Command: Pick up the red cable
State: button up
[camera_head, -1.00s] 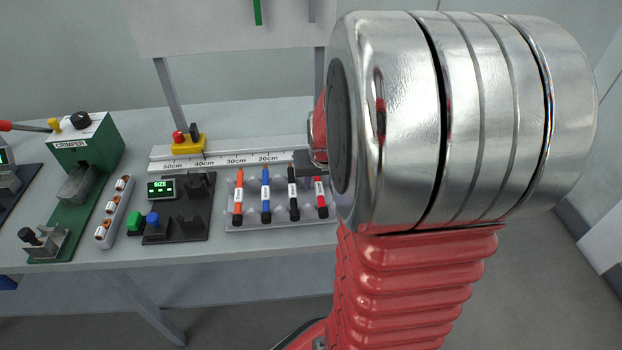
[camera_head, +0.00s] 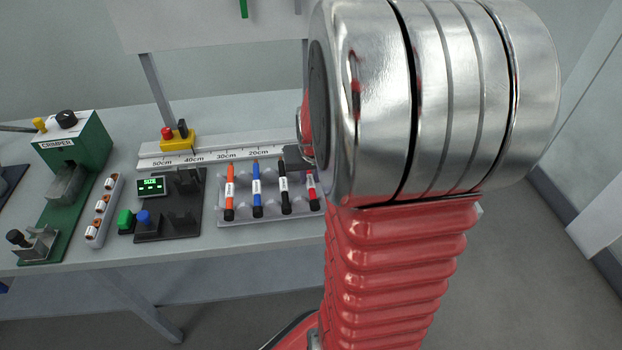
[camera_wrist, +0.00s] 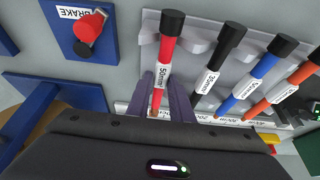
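The red cable (camera_wrist: 168,45) lies at the end of a row of cables in a pale grey rack (camera_wrist: 208,80). It has a black end and a white 50mm² label. In the head view the red cable (camera_head: 311,189) is partly hidden by my arm. My gripper (camera_wrist: 164,98) is over the rack, with one finger on each side of the red cable. The fingers look apart, with slight gaps beside the cable. In the head view, only a dark piece of my gripper (camera_head: 296,157) shows beside the wrist.
A black cable (camera_head: 285,190), a blue cable (camera_head: 256,188) and an orange cable (camera_head: 229,192) lie beside the red one. A ruler (camera_head: 220,153) runs behind the rack. A blue brake panel (camera_wrist: 88,40) is on the red cable's other side. A green crimper (camera_head: 75,165) stands left.

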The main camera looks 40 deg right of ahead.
aim_at(309, 179)
grip_shut()
jog(key=shift+r, duration=0.15)
notch_tip(309, 179, up, 10)
dwell(0.6)
jog(key=shift+w+a, duration=0.1)
dwell(0.4)
